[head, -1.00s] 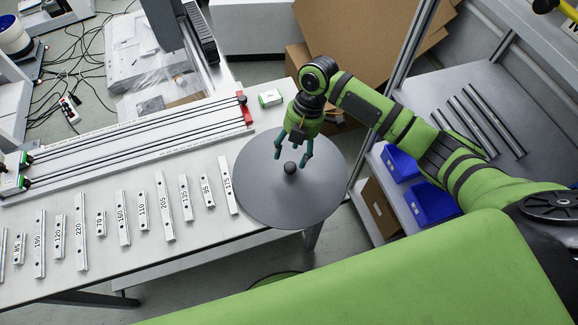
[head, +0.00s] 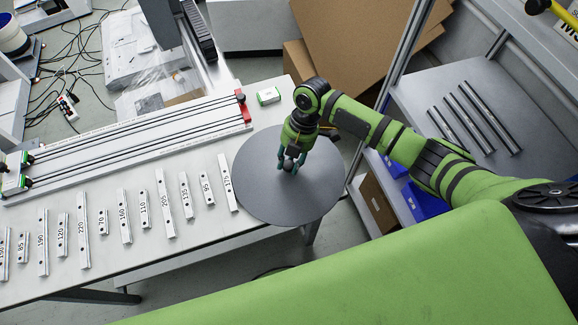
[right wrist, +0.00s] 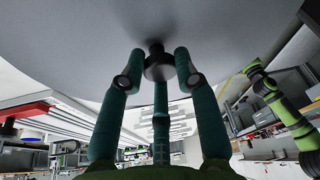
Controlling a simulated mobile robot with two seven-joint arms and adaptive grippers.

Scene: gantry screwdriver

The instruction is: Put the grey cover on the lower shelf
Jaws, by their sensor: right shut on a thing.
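The grey cover (head: 265,200) is a flat round disc with a small dark knob (head: 289,166) at its middle. It lies at the right end of the white table, partly past the edge. My right gripper (head: 291,160) is above the disc with its fingers closed around the knob. In the right wrist view the fingertips (right wrist: 160,68) sit against the dark knob, with the grey disc (right wrist: 75,35) filling the top. The lower shelf (head: 403,208) is at the right and is mostly hidden by my right arm. My left gripper is not seen.
Numbered metal bars (head: 124,216) stand in a row left of the cover. A rail unit (head: 130,140) with a red end and a small green-white box (head: 269,96) are behind. Black rods (head: 480,115) lie on the upper shelf; blue bins (head: 428,200) are below it.

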